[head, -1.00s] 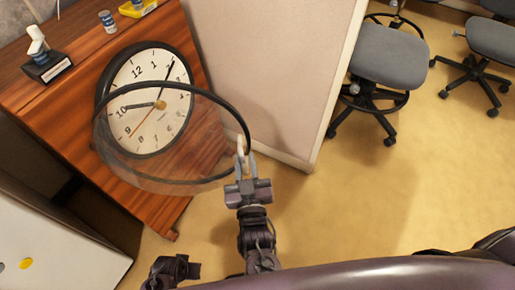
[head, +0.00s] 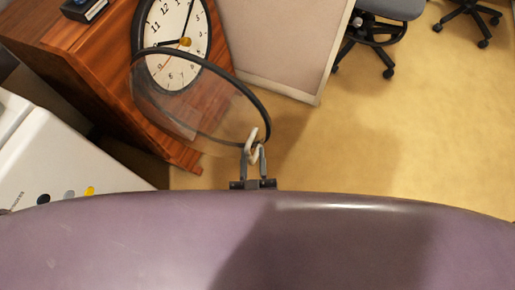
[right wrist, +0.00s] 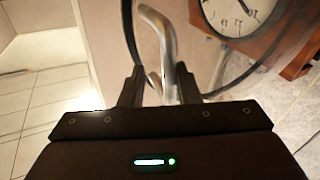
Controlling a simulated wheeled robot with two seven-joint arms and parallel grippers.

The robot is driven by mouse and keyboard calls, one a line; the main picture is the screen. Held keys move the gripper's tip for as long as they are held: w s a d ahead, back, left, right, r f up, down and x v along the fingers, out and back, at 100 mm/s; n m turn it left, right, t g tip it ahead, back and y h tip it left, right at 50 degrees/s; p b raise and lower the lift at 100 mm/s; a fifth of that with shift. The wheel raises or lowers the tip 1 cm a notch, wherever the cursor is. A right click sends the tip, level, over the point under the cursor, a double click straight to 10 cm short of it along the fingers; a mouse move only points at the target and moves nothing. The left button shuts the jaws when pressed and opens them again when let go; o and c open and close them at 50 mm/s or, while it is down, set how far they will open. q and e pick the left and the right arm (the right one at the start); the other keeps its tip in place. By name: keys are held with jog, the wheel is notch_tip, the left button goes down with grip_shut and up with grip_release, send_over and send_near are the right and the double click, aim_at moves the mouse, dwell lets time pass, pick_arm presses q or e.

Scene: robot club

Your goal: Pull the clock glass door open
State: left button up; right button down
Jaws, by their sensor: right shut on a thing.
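The round clock (head: 172,62) has a white face and black rim and sits on a wooden surface; its top is cut off in the head view. Its face also shows in the right wrist view (right wrist: 236,14). The black-rimmed glass door (head: 205,105) stands swung out from the face, overlapping only its lower part. My right gripper (head: 254,160) is shut on the pale door handle (head: 265,133) at the rim's near right. In the right wrist view, the handle (right wrist: 160,35) rises between my gripper's fingers (right wrist: 160,86). My left gripper is out of view.
The wooden cabinet (head: 110,65) bears the clock. A beige partition (head: 275,45) stands right of it, with office chairs (head: 385,8) beyond. A white box-like unit (head: 60,160) is at the left. Open tan floor (head: 400,130) lies at the right. My purple body hides the lower part.

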jog(key=shift+s+a+y, duration=0.15)
jog(key=shift+a+y, duration=0.15)
jog(key=shift+a, duration=0.5)
jog(key=c, duration=1.5)
grip_release()
jog(key=shift+o, duration=0.2)
jog(key=shift+a+f, duration=0.1)
jog(key=shift+a, duration=0.15)
jog(key=shift+d, duration=0.15)
